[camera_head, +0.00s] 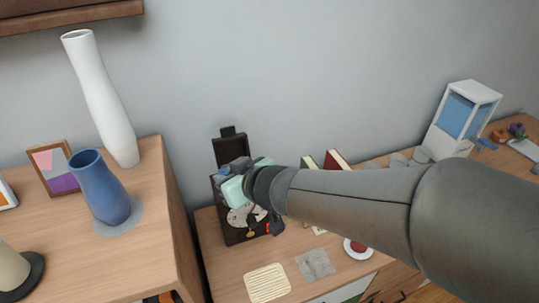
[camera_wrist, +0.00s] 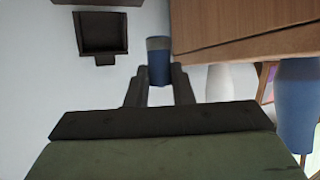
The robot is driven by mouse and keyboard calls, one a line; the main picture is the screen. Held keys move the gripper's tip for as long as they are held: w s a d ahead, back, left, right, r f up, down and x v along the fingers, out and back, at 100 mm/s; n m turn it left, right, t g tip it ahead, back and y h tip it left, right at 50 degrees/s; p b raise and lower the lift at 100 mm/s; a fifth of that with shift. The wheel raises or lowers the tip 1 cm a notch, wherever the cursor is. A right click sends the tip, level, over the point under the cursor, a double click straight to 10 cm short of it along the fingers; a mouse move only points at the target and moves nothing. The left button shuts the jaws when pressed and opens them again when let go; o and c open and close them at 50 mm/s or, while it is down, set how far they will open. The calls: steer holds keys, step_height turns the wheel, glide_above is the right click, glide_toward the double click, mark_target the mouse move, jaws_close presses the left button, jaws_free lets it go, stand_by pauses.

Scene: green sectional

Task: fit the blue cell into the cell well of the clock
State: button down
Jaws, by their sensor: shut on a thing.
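The blue cell (camera_wrist: 158,62) is a short cylinder with a greyish end band. My gripper (camera_wrist: 159,80) is shut on it in the wrist view, and the cell sticks out past the fingertips. The clock (camera_head: 229,152) is a dark upright case against the wall in the head view, with a pale round dial low down. My gripper and wrist are in front of its middle and hide much of it. A dark recessed square part (camera_wrist: 102,33), seemingly the clock's upper section, shows upper left in the wrist view, apart from the cell. I cannot make out the cell well clearly.
A wooden cabinet (camera_head: 150,200) stands close left, bearing a blue vase (camera_head: 98,187) and a white vase (camera_head: 98,95). On the desk are a cream ribbed mat (camera_head: 267,284), a grey square (camera_head: 315,264) and a red-and-white dish (camera_head: 357,248). Books stand behind my arm.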

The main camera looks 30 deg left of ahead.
steer(key=w+a+f, duration=0.1)
steer(key=w+f, duration=0.1)
steer(key=w, duration=0.1)
steer(key=w+a+f, duration=0.1)
steer(key=w+f, duration=0.2)
steer(key=w+a+f, duration=0.1)
steer(key=w+f, duration=0.2)
steer(key=w, duration=0.1)
steer(key=shift+a+f+b, duration=0.1)
steer(key=shift+a+b, duration=0.15)
steer(key=shift+b, duration=0.15)
steer(key=shift+w+f, duration=0.25)
steer(key=shift+f, duration=1.5)
steer(key=shift+f+b, duration=0.1)
steer(key=shift+b, duration=0.25)
steer(key=shift+f, duration=0.3)
steer(key=c, duration=1.3)
jaws_free()
steer(key=shift+o, duration=0.2)
